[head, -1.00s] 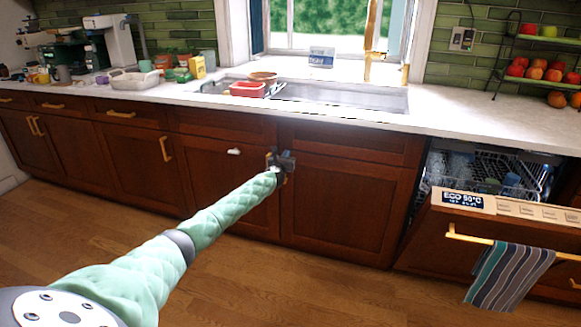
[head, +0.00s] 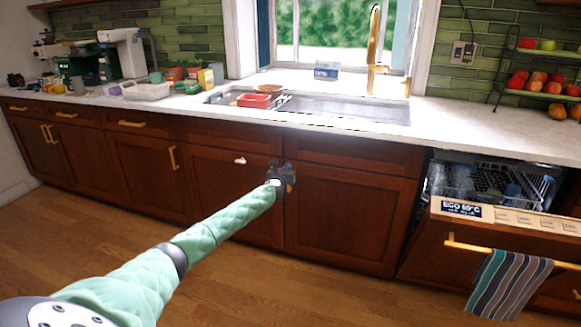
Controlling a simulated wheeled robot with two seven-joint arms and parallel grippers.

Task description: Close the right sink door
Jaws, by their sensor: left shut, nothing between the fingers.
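The right sink door (head: 345,215) is a dark red-brown wooden panel below the sink. It appears flush with the cabinet front. The left sink door (head: 222,180) is beside it and also looks flush, with a small white piece near its top. My left gripper (head: 284,180) is shut and empty, at the upper left edge of the right sink door, where the two doors meet. It covers that corner and hides any handle there. I cannot tell whether it touches the door. My right gripper is not in view.
The dishwasher door (head: 500,215) at the right is partly open, with a striped towel (head: 508,282) on its gold handle. The white counter (head: 462,125) runs above, with the sink (head: 340,108) set in it. The wooden floor in front is clear.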

